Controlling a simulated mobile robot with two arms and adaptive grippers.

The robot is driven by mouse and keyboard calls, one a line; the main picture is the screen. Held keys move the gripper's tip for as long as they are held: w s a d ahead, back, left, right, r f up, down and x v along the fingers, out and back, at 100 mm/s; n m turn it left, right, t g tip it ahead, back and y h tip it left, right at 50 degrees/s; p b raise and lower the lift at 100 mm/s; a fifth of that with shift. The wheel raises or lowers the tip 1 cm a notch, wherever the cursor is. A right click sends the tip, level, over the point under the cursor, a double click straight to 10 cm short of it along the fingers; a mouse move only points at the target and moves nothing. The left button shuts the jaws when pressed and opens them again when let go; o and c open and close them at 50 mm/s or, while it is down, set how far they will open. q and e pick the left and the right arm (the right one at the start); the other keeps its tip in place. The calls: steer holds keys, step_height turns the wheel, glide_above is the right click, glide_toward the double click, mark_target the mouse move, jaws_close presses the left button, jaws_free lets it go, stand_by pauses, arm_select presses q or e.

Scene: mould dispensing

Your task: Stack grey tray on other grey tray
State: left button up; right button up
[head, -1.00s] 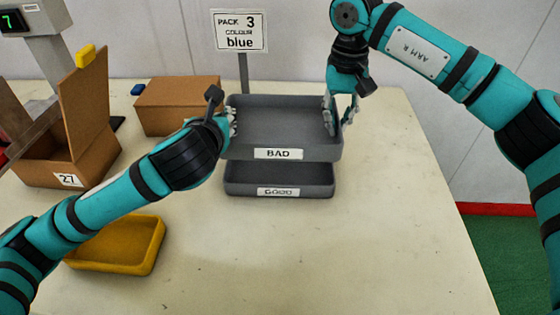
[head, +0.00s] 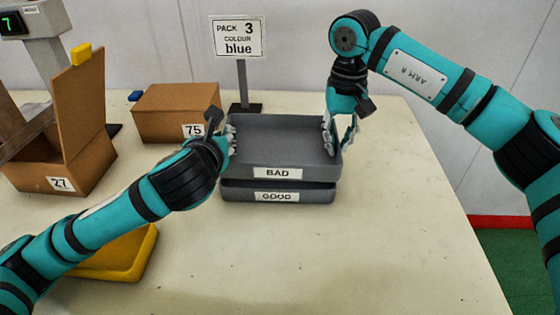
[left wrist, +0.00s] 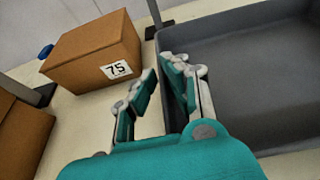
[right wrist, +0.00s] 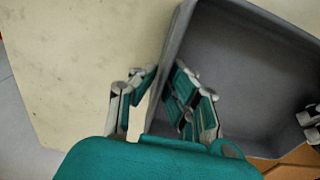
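The grey tray labelled BAD (head: 280,160) is level, directly above the grey tray labelled GOOD (head: 232,194), lined up with it. No clear gap shows between them; I cannot tell whether its full weight rests there. My left gripper (head: 229,138) is shut on the BAD tray's left wall, one finger inside and one outside, as the left wrist view (left wrist: 162,72) shows. My right gripper (head: 337,136) is shut on its right wall in the same way, seen in the right wrist view (right wrist: 165,75). The BAD tray is empty; the GOOD tray's inside is hidden.
A closed carton marked 75 (head: 178,108) stands behind my left gripper. An open carton marked 27 (head: 60,170) is at the left. A yellow tray (head: 135,262) lies partly under my left arm. A sign post (head: 242,85) stands behind the trays. The table's front and right are clear.

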arm_select(q)
steer(key=o, duration=0.4)
steer(key=shift+d+f, duration=0.15)
steer(key=shift+f, duration=0.3)
arm_select(e)
steer(key=o, duration=0.4)
steer(key=shift+d+f, duration=0.25)
steer(key=shift+a, duration=0.15)
arm_select(q)
steer(key=shift+s+d, duration=0.1)
steer(key=shift+s+r, duration=0.2)
steer(key=shift+s, duration=0.25)
arm_select(e)
steer(key=shift+w+a, duration=0.1)
steer(key=shift+w, duration=0.05)
arm_select(q)
steer(key=v, duration=0.7)
steer(key=shift+w+a+r, duration=0.2)
steer(key=shift+r, duration=0.1)
arm_select(e)
steer(key=shift+w+a, duration=0.15)
steer(key=shift+w, duration=0.05)
step_height(320, 180, up, 12)
arm_select(q)
steer(key=shift+s, duration=0.15)
arm_select(e)
steer(key=shift+s+f, duration=0.1)
